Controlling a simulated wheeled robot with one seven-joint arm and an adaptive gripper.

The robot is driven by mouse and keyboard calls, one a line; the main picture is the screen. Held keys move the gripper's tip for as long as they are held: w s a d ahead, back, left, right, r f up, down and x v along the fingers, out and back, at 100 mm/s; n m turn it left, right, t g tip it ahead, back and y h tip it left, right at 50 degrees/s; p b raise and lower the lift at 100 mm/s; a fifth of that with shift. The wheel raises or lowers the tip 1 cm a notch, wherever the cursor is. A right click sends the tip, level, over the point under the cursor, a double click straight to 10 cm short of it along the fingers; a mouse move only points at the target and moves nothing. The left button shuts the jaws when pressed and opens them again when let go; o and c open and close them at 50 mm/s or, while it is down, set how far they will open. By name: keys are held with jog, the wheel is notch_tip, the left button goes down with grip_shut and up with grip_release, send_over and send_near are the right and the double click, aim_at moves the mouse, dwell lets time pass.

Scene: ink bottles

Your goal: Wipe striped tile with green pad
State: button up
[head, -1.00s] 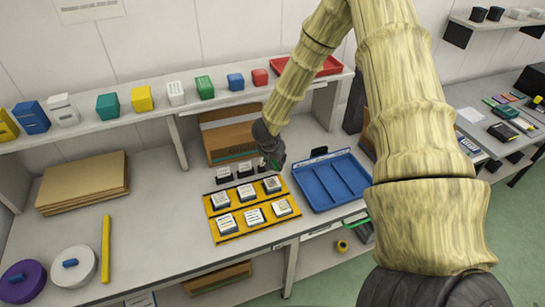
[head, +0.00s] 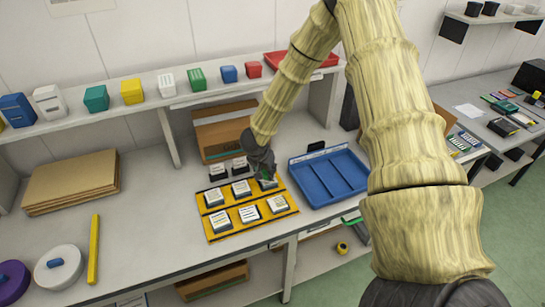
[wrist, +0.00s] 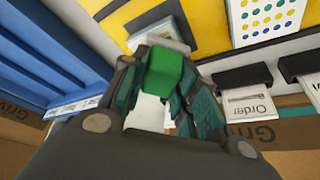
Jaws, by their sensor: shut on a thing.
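My gripper (head: 266,175) is shut on a green pad (wrist: 162,72), which shows between the fingers in the wrist view. It is low at the back right tile (head: 268,185) of the yellow mat (head: 238,230). The fingers and pad hide part of that tile, and I cannot tell whether the pad touches it. Several pale tiles stand in two rows on the mat. The back middle tile (head: 241,189) shows colored dots in the wrist view (wrist: 268,18). Which tile is striped is too small to tell in the head view.
A blue divided tray (head: 330,178) lies right of the mat. Black label holders (head: 217,172) stand behind the mat, and a cardboard box (head: 222,135) stands behind them. A yellow bar (head: 94,250) and cardboard sheets (head: 70,182) lie at left. The bench between bar and mat is clear.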

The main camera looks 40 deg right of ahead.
jog(key=shift+a+f+b, duration=0.15)
jog(key=shift+a+b, duration=0.25)
jog(key=shift+a, duration=0.25)
jog(key=shift+b, duration=0.6)
jog(key=shift+s+d+r+p, duration=0.15)
jog(key=shift+s+d+p, duration=0.05)
jog(key=shift+d+p, duration=0.45)
jog(key=shift+s+d+r+p, duration=0.15)
jog(key=shift+d+p, duration=0.4)
jog(key=shift+p, duration=0.05)
jog(key=shift+s+d+p, duration=0.15)
jog(key=shift+d+p, duration=0.35)
jog(key=shift+d, duration=0.25)
notch_tip(320, 180, up, 2)
jog(key=shift+d+r+p, duration=0.1)
jog(key=shift+p, duration=0.75)
notch_tip(320, 180, up, 3)
jog(key=p, duration=0.3)
jog(key=shift+r+p, duration=0.2)
jog(key=shift+p, duration=0.15)
notch_tip(320, 180, up, 2)
jog(key=shift+r, duration=0.1)
